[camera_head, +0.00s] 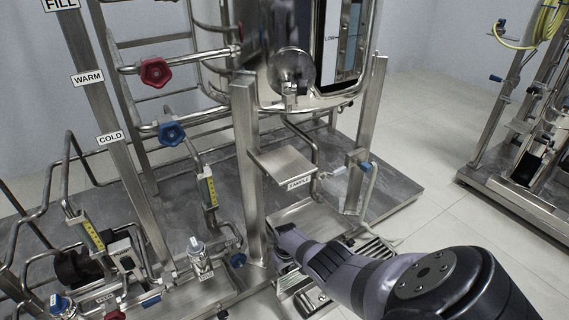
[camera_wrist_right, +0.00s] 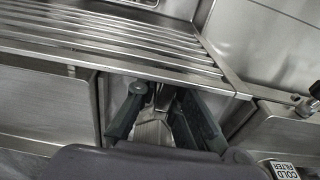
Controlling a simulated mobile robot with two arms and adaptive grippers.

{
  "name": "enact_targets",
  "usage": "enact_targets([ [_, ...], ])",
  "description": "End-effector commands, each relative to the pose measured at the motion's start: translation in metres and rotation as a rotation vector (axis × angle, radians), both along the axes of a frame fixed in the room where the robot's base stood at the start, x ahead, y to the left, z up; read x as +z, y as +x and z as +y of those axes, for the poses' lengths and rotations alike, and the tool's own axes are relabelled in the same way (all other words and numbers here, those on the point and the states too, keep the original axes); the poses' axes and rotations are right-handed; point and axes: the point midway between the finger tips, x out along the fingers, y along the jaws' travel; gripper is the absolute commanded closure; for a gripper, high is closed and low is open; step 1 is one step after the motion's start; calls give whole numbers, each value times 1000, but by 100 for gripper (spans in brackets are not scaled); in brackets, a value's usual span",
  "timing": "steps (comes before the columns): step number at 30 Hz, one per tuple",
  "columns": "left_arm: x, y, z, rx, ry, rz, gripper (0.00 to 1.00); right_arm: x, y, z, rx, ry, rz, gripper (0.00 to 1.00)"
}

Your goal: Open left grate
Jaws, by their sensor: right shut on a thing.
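A slatted metal grate (camera_wrist_right: 120,40) fills the upper left of the right wrist view, lying across a steel basin. In the head view, slats (camera_head: 375,250) show to the right of my right gripper, and my arm hides part of this area. My right gripper (camera_wrist_right: 162,100) is at the grate's near edge, its two dark fingers on either side of a small metal piece (camera_wrist_right: 158,92). It is shut on that piece; whether the piece belongs to the left grate is unclear. In the head view the right gripper (camera_head: 283,255) reaches down beside a steel post. My left gripper is out of view.
A steel post (camera_head: 247,160) stands close to the right gripper. A small shelf (camera_head: 283,165) labelled SAMPLE is above it. Pipes with a red valve (camera_head: 155,72) and a blue valve (camera_head: 171,133) are at left. Floor (camera_head: 430,160) is clear at right.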

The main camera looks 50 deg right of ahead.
Motion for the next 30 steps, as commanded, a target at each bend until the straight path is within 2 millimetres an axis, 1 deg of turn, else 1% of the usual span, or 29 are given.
enact_targets([
  [3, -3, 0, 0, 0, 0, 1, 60, -1, 1, -1, 1, 0, 10, 100],
  [17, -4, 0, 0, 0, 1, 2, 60, -1, 1, -1, 2, 2, 16, 100],
  [18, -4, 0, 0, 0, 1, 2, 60, -1, 1, -1, 2, 1, 15, 90],
  [24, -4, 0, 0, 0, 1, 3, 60, -1, 1, -1, 1, 2, 16, 77],
  [27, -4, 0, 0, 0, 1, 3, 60, -1, 1, -1, 1, 3, 16, 72],
  [30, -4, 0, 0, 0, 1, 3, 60, -1, 1, -1, 1, 3, 16, 72],
])
